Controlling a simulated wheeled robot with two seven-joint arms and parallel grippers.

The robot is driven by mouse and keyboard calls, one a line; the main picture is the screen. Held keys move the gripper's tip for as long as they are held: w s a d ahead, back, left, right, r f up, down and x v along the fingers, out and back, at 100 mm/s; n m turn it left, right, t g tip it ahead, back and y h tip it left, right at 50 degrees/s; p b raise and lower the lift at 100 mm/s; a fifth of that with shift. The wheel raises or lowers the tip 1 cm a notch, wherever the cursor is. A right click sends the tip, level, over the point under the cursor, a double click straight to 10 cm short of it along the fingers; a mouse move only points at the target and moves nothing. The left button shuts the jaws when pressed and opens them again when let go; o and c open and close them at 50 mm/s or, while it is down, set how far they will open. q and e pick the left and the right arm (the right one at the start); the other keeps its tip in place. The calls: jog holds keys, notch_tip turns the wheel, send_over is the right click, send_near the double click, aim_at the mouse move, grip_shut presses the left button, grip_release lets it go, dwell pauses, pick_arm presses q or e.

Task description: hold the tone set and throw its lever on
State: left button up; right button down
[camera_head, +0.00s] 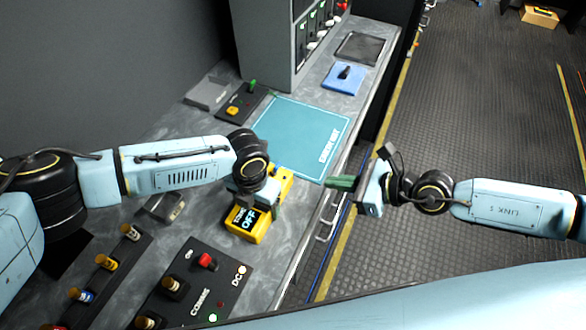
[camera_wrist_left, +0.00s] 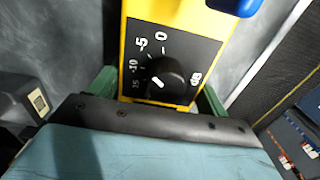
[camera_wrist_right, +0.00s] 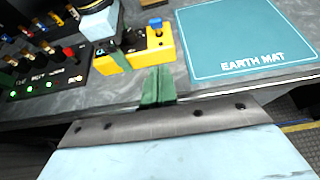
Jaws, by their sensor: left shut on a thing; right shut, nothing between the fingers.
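The tone set is a yellow box (camera_head: 245,226) on the grey bench, with a black label on which OFF can be read. In the left wrist view the yellow box (camera_wrist_left: 150,10) shows a black dial with a dB scale, and part of a blue lever (camera_wrist_left: 237,6) at the top edge. The blue lever also shows upright on the box in the right wrist view (camera_wrist_right: 155,22). My left gripper (camera_wrist_left: 157,95) is shut on the box, a green finger on each side. My right gripper (camera_head: 340,184) is shut and empty, right of the box and apart from it, near the bench edge.
A teal earth mat (camera_head: 295,130) lies behind the box. A black comms panel (camera_head: 190,285) with a red switch and lit lamps stands in front. A small panel (camera_head: 243,101) with a green lever and a blue pad (camera_head: 345,79) lie farther back.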

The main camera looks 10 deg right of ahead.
aim_at(278, 166)
jog(key=x, duration=0.8)
jog(key=shift+w+a+r, duration=0.25)
jog(key=shift+w+a, duration=0.1)
jog(key=shift+a, duration=0.1)
jog(key=shift+w+a+r, duration=0.25)
jog(key=shift+w+a, duration=0.05)
jog(key=shift+a, duration=0.15)
jog(key=shift+w+a+r, duration=0.2)
jog(key=shift+w+a, duration=0.2)
jog(key=shift+a, duration=0.1)
jog(key=shift+w+a+r, duration=0.2)
jog(key=shift+a+r, duration=0.15)
jog(key=shift+r, duration=0.1)
jog(key=shift+a+r, duration=0.15)
jog(key=shift+w+a+r, duration=0.35)
jog(key=shift+w+a, duration=0.1)
jog(key=shift+r, duration=0.15)
jog(key=shift+r, duration=0.6)
